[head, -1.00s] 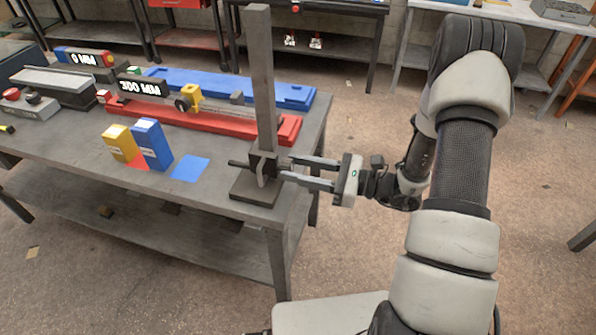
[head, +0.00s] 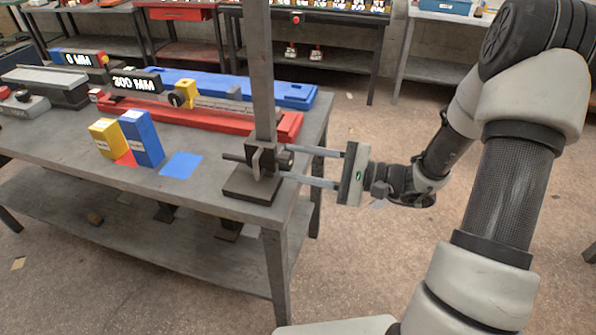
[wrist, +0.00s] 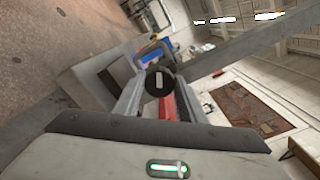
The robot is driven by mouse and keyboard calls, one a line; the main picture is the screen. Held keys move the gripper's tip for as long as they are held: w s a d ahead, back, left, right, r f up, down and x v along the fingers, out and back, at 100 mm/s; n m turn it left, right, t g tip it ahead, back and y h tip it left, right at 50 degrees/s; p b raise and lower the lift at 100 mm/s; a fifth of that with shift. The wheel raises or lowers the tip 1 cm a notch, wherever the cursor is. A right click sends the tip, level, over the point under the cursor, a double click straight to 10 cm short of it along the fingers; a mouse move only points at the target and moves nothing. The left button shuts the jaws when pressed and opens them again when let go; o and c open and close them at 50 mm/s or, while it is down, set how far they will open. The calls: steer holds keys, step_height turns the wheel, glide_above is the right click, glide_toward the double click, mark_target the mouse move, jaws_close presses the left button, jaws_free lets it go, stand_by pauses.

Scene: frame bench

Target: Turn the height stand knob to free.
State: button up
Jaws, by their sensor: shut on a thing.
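The height stand (head: 264,80) is a tall grey post on a dark square base (head: 251,185) at the right end of the bench. A carriage block with a rod through it sits low on the post. Its dark round knob (head: 286,159) faces right, towards my gripper (head: 284,164). My gripper comes in level from the right and is shut on the knob, one finger on each side. In the wrist view the knob (wrist: 159,82) shows end-on between the fingertips, with a pale bar mark running roughly up and down. Any setting label is not readable.
A yellow box (head: 105,139) and a blue box (head: 141,138) stand left of the stand, beside a flat blue square (head: 181,164). A red tray (head: 205,122) and a blue tray (head: 290,94) lie behind. Floor is clear right of the bench (head: 306,190).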

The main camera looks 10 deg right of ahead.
steer(key=n+b, duration=0.3)
steer(key=shift+f+n+b, duration=0.25)
steer(key=shift+n+b, duration=0.1)
steer(key=shift+n, duration=0.05)
steer(key=shift+r+n+b, duration=0.1)
steer(key=shift+n+b, duration=0.4)
steer(key=shift+r, duration=0.15)
steer(key=o, duration=1)
steer(key=shift+o, duration=0.2)
steer(key=shift+d, duration=0.1)
steer(key=p+v, duration=0.2)
steer(key=v, duration=1.5)
steer(key=shift+s+n, duration=0.1)
steer(key=shift+n, duration=0.2)
